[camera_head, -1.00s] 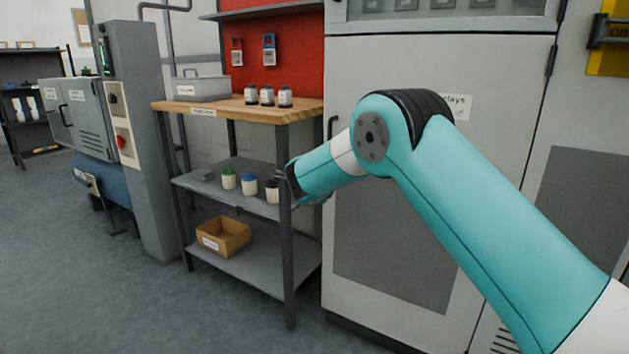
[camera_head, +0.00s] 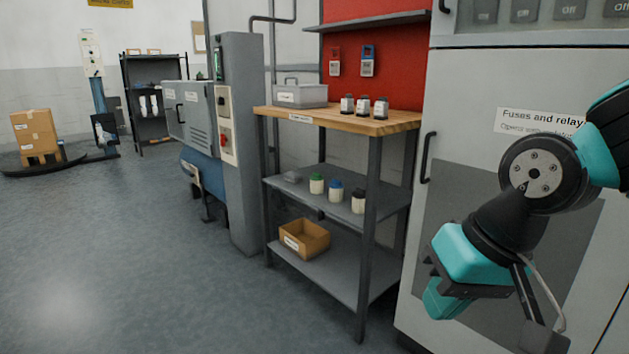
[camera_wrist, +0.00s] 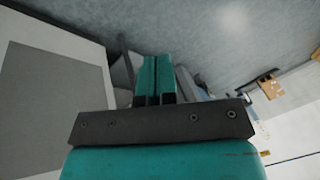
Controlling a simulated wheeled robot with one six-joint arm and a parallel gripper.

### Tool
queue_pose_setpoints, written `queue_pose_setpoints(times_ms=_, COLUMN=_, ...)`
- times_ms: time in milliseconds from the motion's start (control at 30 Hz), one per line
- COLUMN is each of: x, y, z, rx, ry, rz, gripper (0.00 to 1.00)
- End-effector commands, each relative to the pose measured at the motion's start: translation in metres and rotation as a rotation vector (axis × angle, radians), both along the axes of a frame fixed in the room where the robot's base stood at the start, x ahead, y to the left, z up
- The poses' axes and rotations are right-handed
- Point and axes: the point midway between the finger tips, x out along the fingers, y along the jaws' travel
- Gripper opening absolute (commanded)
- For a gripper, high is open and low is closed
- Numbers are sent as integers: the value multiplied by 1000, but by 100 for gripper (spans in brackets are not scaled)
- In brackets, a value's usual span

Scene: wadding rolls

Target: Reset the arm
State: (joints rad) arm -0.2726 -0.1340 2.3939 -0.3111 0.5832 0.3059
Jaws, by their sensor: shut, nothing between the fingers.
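My arm is folded at the right of the head view, in front of the grey cabinet (camera_head: 455,110). My gripper (camera_head: 440,305) hangs low there, pointing down and to the left, clear of the shelving. In the wrist view its teal fingers (camera_wrist: 155,68) are together, with only a thin dark line between them and nothing held. The floor shows beyond the fingertips.
A shelf unit with a wooden top (camera_head: 345,121) carries a grey toolbox (camera_head: 300,96) and several jars. Floor at left is open.

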Motion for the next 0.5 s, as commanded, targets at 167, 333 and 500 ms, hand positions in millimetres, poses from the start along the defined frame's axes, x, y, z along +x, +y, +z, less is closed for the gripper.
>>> queue_pose_setpoints(times_ms=167, x=-88, y=0, z=-2, rx=-3, ry=32, rz=389, gripper=0)
queue_pose_setpoints(times_ms=333, x=-98, y=0, z=43, rx=-3, ry=36, rz=453, gripper=0)
queue_pose_setpoints(times_ms=500, x=-97, y=0, z=90, rx=-3, ry=35, rz=449, gripper=0)
